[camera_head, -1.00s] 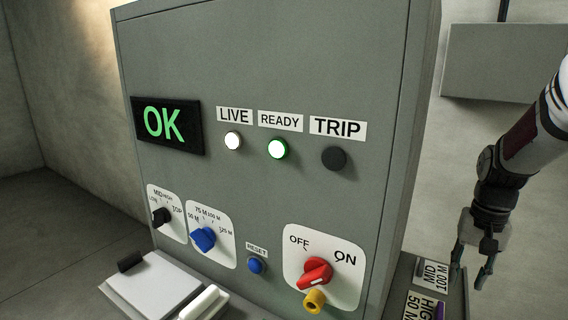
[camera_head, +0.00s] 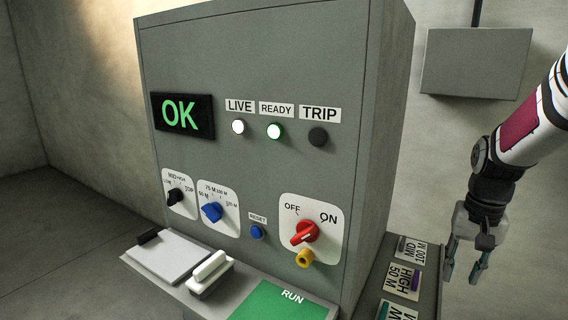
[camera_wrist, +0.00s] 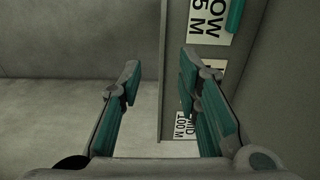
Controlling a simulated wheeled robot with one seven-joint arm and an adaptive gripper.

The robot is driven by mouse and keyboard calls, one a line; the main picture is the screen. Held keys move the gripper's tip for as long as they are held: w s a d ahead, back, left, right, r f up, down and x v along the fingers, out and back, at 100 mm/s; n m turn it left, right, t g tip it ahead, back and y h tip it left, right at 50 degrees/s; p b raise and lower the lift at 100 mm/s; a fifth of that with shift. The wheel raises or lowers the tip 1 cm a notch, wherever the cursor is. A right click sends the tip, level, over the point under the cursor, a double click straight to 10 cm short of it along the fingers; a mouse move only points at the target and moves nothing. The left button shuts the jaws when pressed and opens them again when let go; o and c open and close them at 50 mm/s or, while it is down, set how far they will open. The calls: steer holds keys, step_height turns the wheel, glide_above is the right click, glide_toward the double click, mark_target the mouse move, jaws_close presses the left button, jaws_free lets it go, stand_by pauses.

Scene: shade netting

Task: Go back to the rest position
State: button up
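My gripper (camera_head: 464,266) hangs at the right of the head view, pointing down, beside the right side of the grey control cabinet (camera_head: 350,60) and apart from it. In the wrist view my gripper (camera_wrist: 158,85) has its two fingers spread wide with nothing between them. The cabinet's display (camera_head: 183,116) reads OK. The red switch (camera_head: 304,233) sits between the OFF and ON labels.
A ledge before the cabinet holds a clipboard (camera_head: 172,257), a white-handled object (camera_head: 210,272) and a green RUN plate (camera_head: 284,302). A side shelf carries label cards (camera_head: 403,279). A grey box (camera_head: 476,63) is on the back wall. Open floor lies left.

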steer(key=s+a+r+n+t, duration=0.25)
steer(key=s+a+r, duration=0.55)
steer(key=a, duration=0.4)
steer(key=s+a+r+n+t, duration=0.2)
steer(key=s+a+n, duration=0.2)
steer(key=s+a, duration=0.3)
steer(key=shift+s+r, duration=0.2)
steer(key=shift+s, duration=1.05)
